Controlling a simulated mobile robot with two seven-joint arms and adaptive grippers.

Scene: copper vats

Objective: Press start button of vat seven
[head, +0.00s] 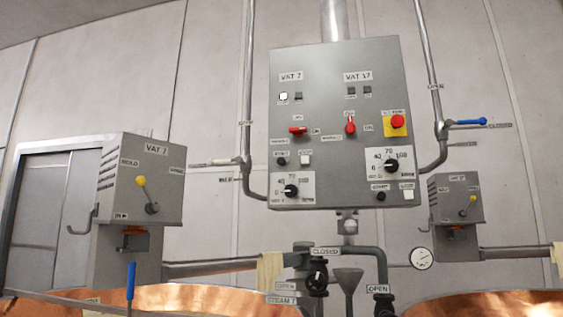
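A grey control panel (330,105) hangs on the wall in the middle of the head view. Its left column is labelled VAT 7 (290,77) and its right column VAT 17 (357,76). In the VAT 7 column are a lit white lamp (283,96), a dark lamp (298,96), and a red rotary switch (298,130). Below it sit a round black button (281,161) and a square white button (306,160); their small labels are hard to read. A black dial (291,191) is underneath. Neither of my grippers is in view.
The VAT 17 side has a red switch (350,126), a red emergency button (397,121), a dial (391,166) and another black button (381,197). A grey VAT 7 lever box (125,190) stands left. Pipes, valves and copper vats (205,299) lie below the panel.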

